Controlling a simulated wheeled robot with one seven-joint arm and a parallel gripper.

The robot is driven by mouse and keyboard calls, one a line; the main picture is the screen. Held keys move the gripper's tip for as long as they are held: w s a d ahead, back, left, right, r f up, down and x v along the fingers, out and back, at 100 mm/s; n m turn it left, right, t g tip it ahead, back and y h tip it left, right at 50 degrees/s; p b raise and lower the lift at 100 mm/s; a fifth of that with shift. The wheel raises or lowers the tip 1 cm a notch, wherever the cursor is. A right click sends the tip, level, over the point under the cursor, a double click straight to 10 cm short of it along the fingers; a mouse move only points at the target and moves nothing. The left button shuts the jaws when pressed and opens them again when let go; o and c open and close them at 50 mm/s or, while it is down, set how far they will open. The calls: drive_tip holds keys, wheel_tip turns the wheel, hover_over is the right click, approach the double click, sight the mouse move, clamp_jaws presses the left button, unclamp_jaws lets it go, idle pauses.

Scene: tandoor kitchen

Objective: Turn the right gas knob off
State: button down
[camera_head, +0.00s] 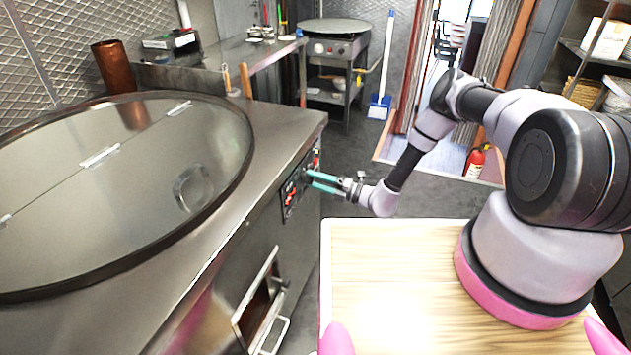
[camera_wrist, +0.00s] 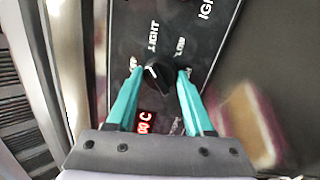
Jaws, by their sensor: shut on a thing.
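The black gas knob (camera_wrist: 157,77) sits on a dark control panel (camera_wrist: 125,40) in the wrist view. A short white mark shows on the knob's upper left side, with white lettering "LIGHT" and "LOW" above it. My gripper (camera_wrist: 159,74) has its two teal fingers on either side of the knob and is shut on it. In the head view my gripper (camera_head: 307,178) reaches the panel (camera_head: 288,197) on the front of the steel tandoor counter, towards the panel's right part. The knob itself is hidden there by the fingers.
The counter carries a large round lid (camera_head: 120,190). An open drawer or door with a handle (camera_head: 262,300) juts out below the panel. Dark floor is clear behind the arm.

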drive_tip(key=shift+d+f+n+g, duration=0.1)
drive_tip(key=shift+n+g, duration=0.25)
drive_tip(key=shift+n, duration=2.3)
drive_tip(key=shift+n+g, duration=0.35)
drive_tip(key=shift+n, duration=2.3)
drive_tip(key=shift+c, duration=1.4)
unclamp_jaws()
drive_tip(key=v, duration=1)
drive_tip(key=shift+d, duration=0.4)
